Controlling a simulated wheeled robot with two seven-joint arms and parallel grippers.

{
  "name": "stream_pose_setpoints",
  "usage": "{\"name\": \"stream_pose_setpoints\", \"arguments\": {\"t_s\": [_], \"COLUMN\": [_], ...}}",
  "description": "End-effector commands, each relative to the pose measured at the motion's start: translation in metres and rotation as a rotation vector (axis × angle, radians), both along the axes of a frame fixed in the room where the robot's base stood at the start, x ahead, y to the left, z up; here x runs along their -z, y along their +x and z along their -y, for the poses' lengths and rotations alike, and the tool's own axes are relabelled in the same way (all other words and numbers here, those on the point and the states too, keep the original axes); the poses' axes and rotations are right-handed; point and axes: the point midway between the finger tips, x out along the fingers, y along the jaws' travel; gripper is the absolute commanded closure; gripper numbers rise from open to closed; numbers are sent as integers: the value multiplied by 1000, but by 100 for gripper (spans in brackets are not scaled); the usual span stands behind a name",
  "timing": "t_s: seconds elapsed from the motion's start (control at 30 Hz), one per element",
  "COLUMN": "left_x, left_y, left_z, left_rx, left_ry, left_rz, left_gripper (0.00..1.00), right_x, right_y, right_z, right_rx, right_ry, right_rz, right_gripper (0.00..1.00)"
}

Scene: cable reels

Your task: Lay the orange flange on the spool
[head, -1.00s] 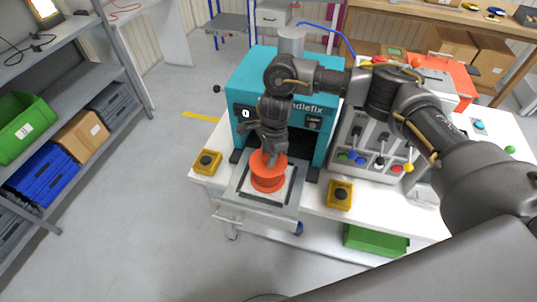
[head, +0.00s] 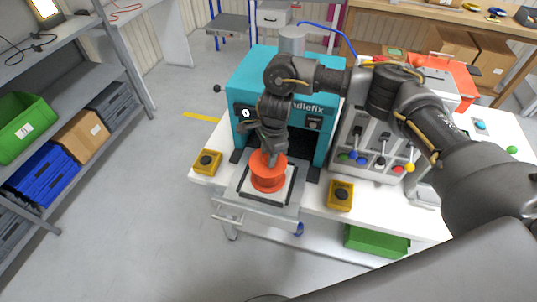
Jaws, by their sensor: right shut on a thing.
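An orange-red spool (head: 268,183) with an orange flange (head: 267,160) at its top stands upright on the plate in front of the teal machine. In the head view the flange and the spool look like one piece, and I cannot tell whether a gap is left between them. My right gripper (head: 270,158) points down over the middle of the flange and is shut on it; the fingertips are partly hidden. My left gripper is not in view.
The teal machine (head: 245,95) stands right behind the spool. Yellow button boxes stand left (head: 207,162) and right (head: 340,195) on the white table (head: 318,208). A grey lever panel (head: 345,165) is at the right. A shelf with bins stands far left.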

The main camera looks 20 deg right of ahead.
Motion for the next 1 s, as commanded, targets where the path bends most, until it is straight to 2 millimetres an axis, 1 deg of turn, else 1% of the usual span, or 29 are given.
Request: {"name": "stream_pose_setpoints", "arguments": {"t_s": [0.17,0.53,1.0], "left_x": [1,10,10], "left_y": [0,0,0], "left_z": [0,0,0], "left_rx": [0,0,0], "left_ry": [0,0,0], "left_rz": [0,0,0], "left_gripper": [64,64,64], "right_x": [1,6,6], "right_y": [0,0,0], "right_z": [0,0,0], "right_rx": [0,0,0], "right_ry": [0,0,0], "right_rz": [0,1,1], "right_gripper": [90,90,90]}}
